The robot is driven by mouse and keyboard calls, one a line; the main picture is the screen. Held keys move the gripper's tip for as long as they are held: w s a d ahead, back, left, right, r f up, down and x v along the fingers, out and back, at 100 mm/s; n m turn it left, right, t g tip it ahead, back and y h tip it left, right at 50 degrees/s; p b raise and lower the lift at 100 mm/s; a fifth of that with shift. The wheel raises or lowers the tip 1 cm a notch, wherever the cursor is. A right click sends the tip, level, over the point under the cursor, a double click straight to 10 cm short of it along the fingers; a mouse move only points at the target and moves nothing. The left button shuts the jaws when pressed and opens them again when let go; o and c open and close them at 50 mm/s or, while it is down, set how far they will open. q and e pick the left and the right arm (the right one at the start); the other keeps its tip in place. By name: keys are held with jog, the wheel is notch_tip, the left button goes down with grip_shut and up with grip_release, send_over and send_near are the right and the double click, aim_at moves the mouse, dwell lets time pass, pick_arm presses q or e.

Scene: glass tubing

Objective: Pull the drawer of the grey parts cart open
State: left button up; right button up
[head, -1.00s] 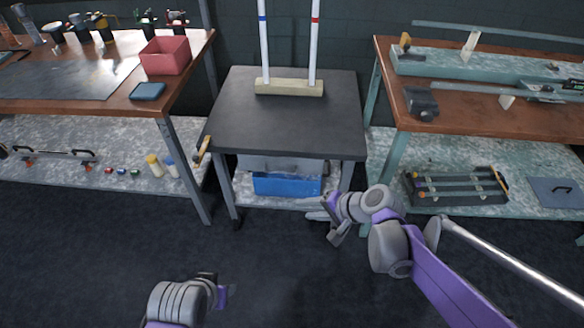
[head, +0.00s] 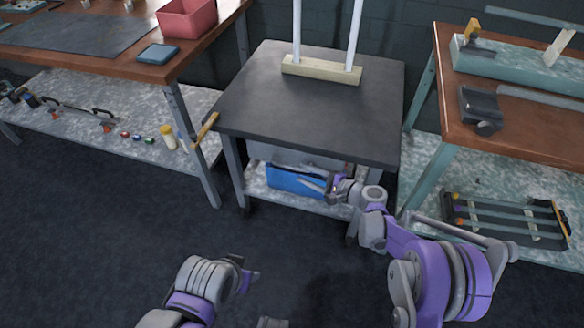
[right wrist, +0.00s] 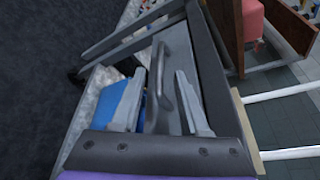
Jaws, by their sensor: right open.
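The grey parts cart (head: 310,105) stands in the middle of the head view, with a dark flat top. Its grey drawer front (head: 268,153) shows just under the top and looks shut; my right arm hides part of it. My right gripper (head: 334,186) is in front of the cart, below the top's front edge. In the right wrist view my right gripper (right wrist: 158,84) is open, and the drawer's grey bar handle (right wrist: 161,76) appears between its fingers, not clamped. My left gripper (head: 246,275) is low in the head view, away from the cart; its jaw opening is unclear.
A blue bin (head: 290,178) sits on the cart's lower shelf. A yellowish push handle (head: 206,129) sticks out at the cart's left corner. Workbenches stand left (head: 190,70) and right (head: 520,130). The floor (head: 120,240) before the cart is clear.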

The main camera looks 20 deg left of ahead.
aim_at(294, 169)
jog(key=b+x, duration=0.1)
jog(key=x, duration=0.5)
jog(key=shift+w+a+f, duration=0.15)
jog(key=shift+a, duration=0.05)
grip_shut()
dwell(1.2)
